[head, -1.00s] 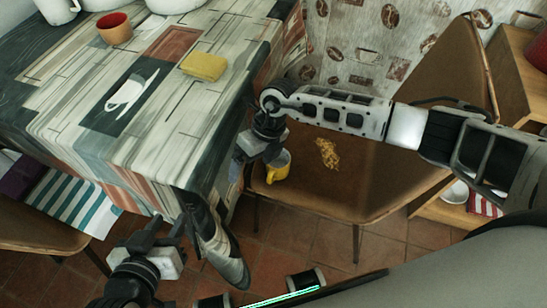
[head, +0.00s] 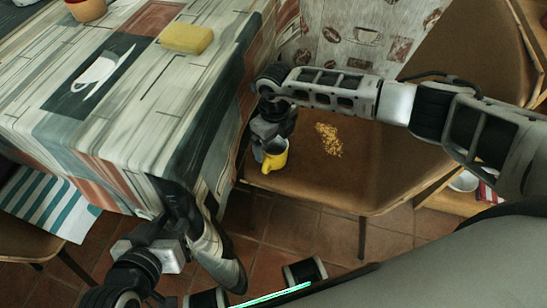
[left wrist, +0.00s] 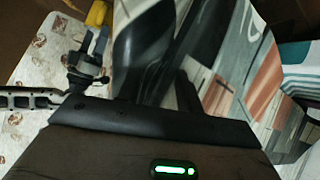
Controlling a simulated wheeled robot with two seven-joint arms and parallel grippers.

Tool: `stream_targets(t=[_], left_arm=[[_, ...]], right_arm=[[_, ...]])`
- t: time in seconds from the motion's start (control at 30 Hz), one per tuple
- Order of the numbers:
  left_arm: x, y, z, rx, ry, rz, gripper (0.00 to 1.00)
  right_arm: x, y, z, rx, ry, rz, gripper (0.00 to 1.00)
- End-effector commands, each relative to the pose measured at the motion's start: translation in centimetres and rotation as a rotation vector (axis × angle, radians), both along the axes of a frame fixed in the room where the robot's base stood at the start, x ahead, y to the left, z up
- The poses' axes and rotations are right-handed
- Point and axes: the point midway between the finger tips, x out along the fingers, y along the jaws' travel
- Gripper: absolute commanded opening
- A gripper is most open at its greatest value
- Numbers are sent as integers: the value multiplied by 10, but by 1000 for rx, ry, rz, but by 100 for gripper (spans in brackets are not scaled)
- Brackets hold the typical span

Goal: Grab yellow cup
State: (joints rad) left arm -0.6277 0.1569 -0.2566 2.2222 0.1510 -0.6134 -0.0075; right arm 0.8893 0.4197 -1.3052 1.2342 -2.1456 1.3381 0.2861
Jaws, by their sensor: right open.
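The yellow cup (head: 277,160) is at the left edge of the brown chair seat, near the table's side. My right gripper (head: 270,142) is open right at the cup; its fingers partly hide the cup, and I cannot tell whether they touch it. A yellow piece of the cup (left wrist: 97,13) also shows at the top of the left wrist view, beside my right gripper (left wrist: 90,45). My left gripper (head: 165,228) is low beside the table's near corner, away from the cup; its finger gap is unclear.
The chair seat (head: 310,190) also holds a small pile of yellowish bits (head: 329,139). The table (head: 150,130) stands close to the left, with a yellow sponge (head: 186,38) and a red-orange cup (head: 86,9) on it. A striped cloth (head: 45,205) lies on another chair at left.

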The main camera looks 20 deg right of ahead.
Motion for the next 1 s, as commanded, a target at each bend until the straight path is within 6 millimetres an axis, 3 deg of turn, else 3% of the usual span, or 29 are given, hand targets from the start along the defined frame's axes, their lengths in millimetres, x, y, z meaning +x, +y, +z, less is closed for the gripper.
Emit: stream_targets(t=[0.17,0.4,0.53,0.8,1.0], left_arm=[[1,-2,-10,-1,14,-6,36],[5,-11,-50,-5,76,-39,36],[9,-16,-46,-29,16,-47,36],[9,-17,-39,-36,1,-48,36],[10,-17,-39,-37,0,-48,36]], right_arm=[[0,0,-7,1,0,0,92],[0,0,-36,1,0,1,92],[0,0,-55,1,0,1,92],[0,0,-54,1,0,1,92],[0,0,-54,1,0,1,37]])
